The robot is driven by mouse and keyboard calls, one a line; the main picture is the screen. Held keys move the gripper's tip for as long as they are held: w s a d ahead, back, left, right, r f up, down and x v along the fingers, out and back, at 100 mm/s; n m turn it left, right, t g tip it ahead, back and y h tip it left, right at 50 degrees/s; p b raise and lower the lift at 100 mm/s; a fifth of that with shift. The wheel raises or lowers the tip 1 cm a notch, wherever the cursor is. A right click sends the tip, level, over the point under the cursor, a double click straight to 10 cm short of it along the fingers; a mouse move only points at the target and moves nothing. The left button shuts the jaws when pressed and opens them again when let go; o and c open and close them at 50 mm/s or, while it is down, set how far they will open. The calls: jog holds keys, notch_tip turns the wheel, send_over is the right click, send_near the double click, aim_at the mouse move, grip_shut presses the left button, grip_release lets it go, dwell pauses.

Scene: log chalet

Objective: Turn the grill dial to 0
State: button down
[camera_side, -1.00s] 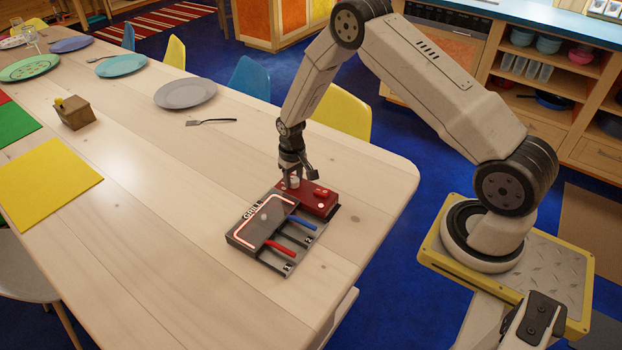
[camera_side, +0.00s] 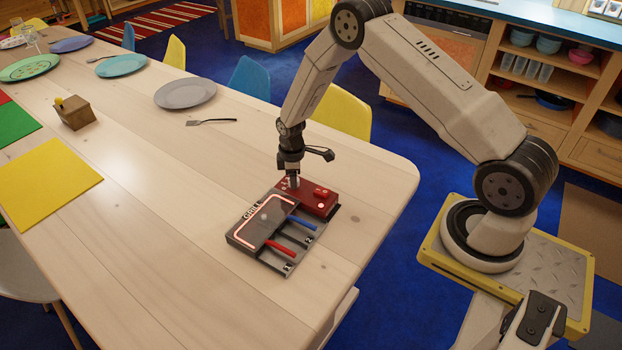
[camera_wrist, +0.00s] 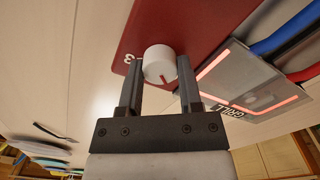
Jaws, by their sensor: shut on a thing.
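The grill (camera_side: 262,228) is a grey unit with a glowing red-orange outline and a "GRILL" label, joined to a red control box (camera_side: 318,203) on the wooden table. The white round dial (camera_wrist: 159,62) with a red pointer line sits on the red box. In the wrist view the pointer runs toward the lower right of the dial, and a number "3" shows beside it at left. My gripper (camera_wrist: 156,85) is shut on the dial, one finger on each side. It points down at the box in the side view (camera_side: 293,183).
A blue handle (camera_side: 303,222) and a red handle (camera_side: 280,247) stick out of the grill's right side. The table's right end is clear.

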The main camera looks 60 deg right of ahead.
jog(key=shift+n, duration=0.9)
jog(key=shift+c, duration=1.3)
grip_release()
jog(key=shift+r, duration=0.1)
jog(key=shift+r, duration=3.85)
